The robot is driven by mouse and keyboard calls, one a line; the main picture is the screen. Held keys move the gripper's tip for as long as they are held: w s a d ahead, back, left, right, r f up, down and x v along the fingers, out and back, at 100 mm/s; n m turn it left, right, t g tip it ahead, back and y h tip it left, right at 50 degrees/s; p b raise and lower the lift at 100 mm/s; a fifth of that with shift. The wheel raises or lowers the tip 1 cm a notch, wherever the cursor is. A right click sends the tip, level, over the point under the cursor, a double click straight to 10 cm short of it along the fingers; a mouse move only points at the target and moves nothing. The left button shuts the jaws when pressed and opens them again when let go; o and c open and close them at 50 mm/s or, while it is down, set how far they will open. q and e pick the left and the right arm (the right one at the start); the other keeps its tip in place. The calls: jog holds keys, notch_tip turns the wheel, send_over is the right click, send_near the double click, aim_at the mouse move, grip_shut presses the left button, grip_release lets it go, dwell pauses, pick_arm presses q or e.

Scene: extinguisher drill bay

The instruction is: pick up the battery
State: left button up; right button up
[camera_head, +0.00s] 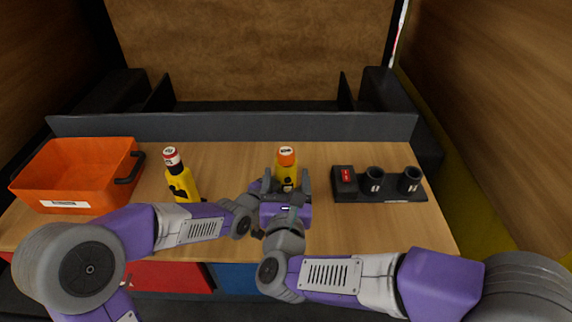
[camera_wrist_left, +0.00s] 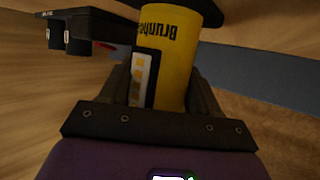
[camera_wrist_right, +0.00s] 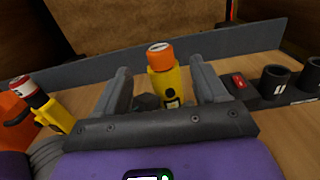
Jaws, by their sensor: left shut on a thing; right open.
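A yellow cylinder with an orange cap (camera_head: 285,157) stands upright near the middle of the table. My left gripper (camera_wrist_left: 165,95) is shut on this cylinder from the left; black lettering and a dark label show on its body (camera_wrist_left: 178,65). My right gripper (camera_wrist_right: 163,90) is open, with the cylinder (camera_wrist_right: 162,58) between its fingers in the right wrist view and gaps at both sides. A second yellow cylinder with a red and white top (camera_head: 180,183) stands farther left, clear of both grippers. The frames do not clearly show which cylinder is the battery.
An orange bin (camera_head: 115,158) with a black handle sits at the table's left. A black panel (camera_head: 391,196) with a red switch and two cups stands to the right. A grey ledge (camera_head: 230,126) runs along the back. The wooden table (camera_head: 390,235) is bare at front right.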

aim_at(286, 158)
jog(key=w, duration=0.9)
jog(key=shift+f, duration=0.15)
jog(key=c, duration=1.1)
jog(key=shift+c, duration=0.2)
notch_tip(286, 158, up, 10)
jog(key=shift+r, duration=0.1)
pick_arm(q)
jog(key=o, duration=1.6)
jog(key=shift+c, duration=0.2)
